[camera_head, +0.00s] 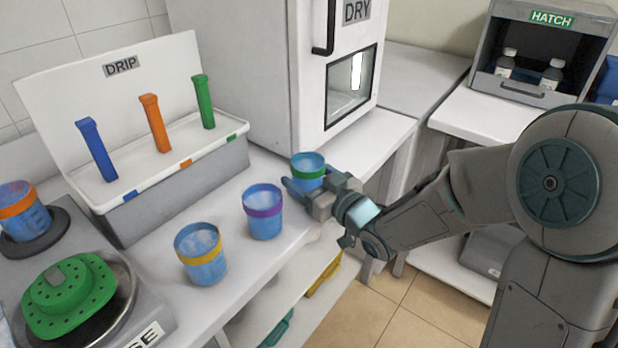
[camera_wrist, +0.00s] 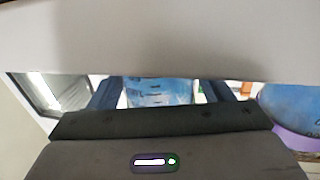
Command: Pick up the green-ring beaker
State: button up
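The green-ring beaker (camera_head: 308,162) is blue and translucent with a green band. It stands upright near the counter's edge, in front of the dry cabinet. My gripper (camera_head: 303,187) reaches it from the right, with its dark blue fingers low around the beaker. In the wrist view, the beaker (camera_wrist: 160,92) sits between the two fingers, with a visible gap at each side, so my gripper (camera_wrist: 165,95) looks open. A pale band across the wrist view hides the beaker's upper part.
The purple-ring beaker (camera_head: 263,212) stands close by on the left, with the yellow-ring beaker (camera_head: 201,255) nearer the front. The orange-ring beaker (camera_head: 22,212) is at far left. The drip rack (camera_head: 185,170) and dry cabinet (camera_head: 245,75) stand behind. A hatch box (camera_head: 540,50) is at upper right.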

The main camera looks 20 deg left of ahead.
jog(key=c, duration=0.7)
jog(key=shift+c, duration=0.2)
